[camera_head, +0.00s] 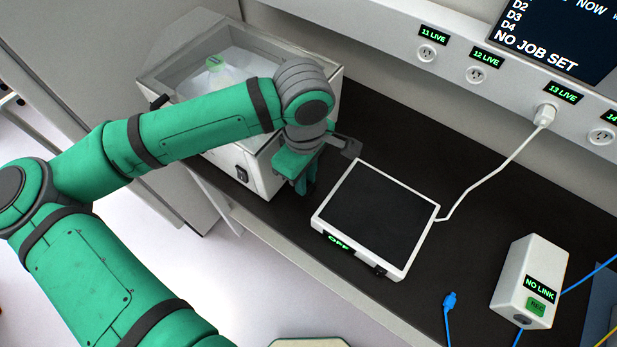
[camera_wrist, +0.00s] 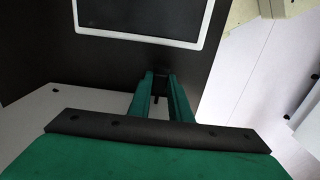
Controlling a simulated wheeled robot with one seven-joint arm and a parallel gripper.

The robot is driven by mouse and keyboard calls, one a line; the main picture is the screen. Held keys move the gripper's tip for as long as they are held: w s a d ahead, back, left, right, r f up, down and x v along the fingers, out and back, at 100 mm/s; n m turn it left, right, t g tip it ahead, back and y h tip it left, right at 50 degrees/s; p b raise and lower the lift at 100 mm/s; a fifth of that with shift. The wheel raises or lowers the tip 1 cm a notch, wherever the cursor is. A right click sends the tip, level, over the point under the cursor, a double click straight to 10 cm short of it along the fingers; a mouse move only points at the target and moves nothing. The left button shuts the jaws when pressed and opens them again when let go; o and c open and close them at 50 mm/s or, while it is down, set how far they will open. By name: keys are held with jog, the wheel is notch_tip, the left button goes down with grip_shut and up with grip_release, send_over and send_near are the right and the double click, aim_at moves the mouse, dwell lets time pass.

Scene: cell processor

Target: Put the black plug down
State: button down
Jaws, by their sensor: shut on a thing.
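My gripper (camera_head: 306,185) points down over the dark bench, between the glass-topped machine and the flat white-framed device. In the wrist view its two green fingers (camera_wrist: 161,80) are closed on a small black thing, the black plug (camera_wrist: 160,77), at their tips. The plug is hard to make out against the dark bench. In the head view the fingers and arm hide it. I cannot tell whether the plug touches the bench.
The white-framed device (camera_head: 322,223) reads OFF; its white cable (camera_head: 492,178) runs to the wall outlet marked 13. The glass-topped machine (camera_head: 262,160) stands left. A NO LINK box (camera_head: 515,285) and blue connector (camera_head: 449,303) lie right. Dark bench (camera_head: 345,125) is bare behind the gripper.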

jog(key=f, duration=0.3)
jog(key=shift+w+f, duration=0.15)
jog(key=shift+w, duration=0.15)
jog(key=shift+d+f, duration=0.15)
jog(key=shift+a+f, duration=0.1)
jog(key=shift+a, duration=0.1)
jog(key=c, duration=1.6)
grip_release()
jog(key=shift+f, duration=0.1)
jog(key=shift+c, duration=0.2)
jog(key=shift+s, duration=0.1)
notch_tip(320, 180, up, 12)
jog(key=shift+r, duration=0.2)
